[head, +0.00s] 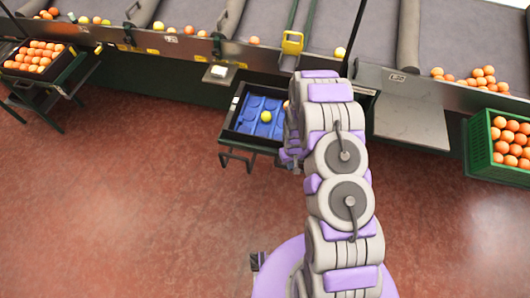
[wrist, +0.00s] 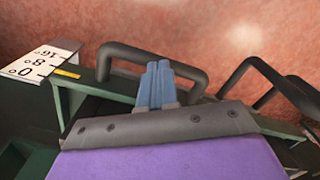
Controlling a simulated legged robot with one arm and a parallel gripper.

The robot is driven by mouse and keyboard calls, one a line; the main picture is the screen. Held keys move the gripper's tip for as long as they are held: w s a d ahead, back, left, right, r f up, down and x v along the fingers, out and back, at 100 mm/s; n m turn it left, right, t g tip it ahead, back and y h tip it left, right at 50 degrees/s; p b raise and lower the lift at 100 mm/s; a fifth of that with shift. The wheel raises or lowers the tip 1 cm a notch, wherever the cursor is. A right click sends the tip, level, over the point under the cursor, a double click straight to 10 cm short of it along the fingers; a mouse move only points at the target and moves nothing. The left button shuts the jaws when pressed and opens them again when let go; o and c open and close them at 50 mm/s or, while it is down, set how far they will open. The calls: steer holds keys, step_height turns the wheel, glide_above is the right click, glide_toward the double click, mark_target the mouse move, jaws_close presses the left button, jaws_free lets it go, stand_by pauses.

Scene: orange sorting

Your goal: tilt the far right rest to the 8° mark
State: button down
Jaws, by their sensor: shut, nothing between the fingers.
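In the wrist view, my gripper (wrist: 157,68) is shut and empty, its blue-grey fingers side by side in front of a bent black handle (wrist: 123,51) on the rest's green frame (wrist: 101,91). I cannot tell whether they touch the handle. A white scale plate (wrist: 40,62) marked 0, 8 and 16 is at the left. A yellow pointer (wrist: 67,74) lies near its 0 end. In the head view, a dark rest (head: 240,139) holds a blue tray insert (head: 253,104) with one yellow fruit (head: 266,117). My arm covers its right side and hides my fingertips.
Another black bent bar (wrist: 245,72) shows at the right of the wrist view. In the head view, a grey shelf (head: 410,110) and a green crate of oranges (head: 478,150) stand at the right. Another rest with an orange-filled crate (head: 65,65) is at the left. The red floor is clear.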

steer(key=shift+f, duration=0.55)
stand_by(0.4)
steer(key=shift+r, duration=0.15)
step_height(320, 180, up, 9)
steer(key=p, duration=0.2)
stand_by(0.9)
stand_by(0.4)
steer(key=s+r+m, duration=0.1)
steer(key=s+r, duration=0.4)
steer(key=r, duration=0.8)
steer(key=s+r, duration=0.5)
steer(key=r, duration=0.9)
steer(key=s+r, duration=0.4)
steer(key=s, duration=0.4)
steer(key=s+r+m+g, duration=0.1)
steer(key=s+r, duration=0.3)
steer(key=s, duration=0.4)
steer(key=s+r, duration=0.5)
steer(key=s, duration=0.3)
steer(key=shift+s+g, duration=0.15)
steer(key=shift+g, duration=0.25)
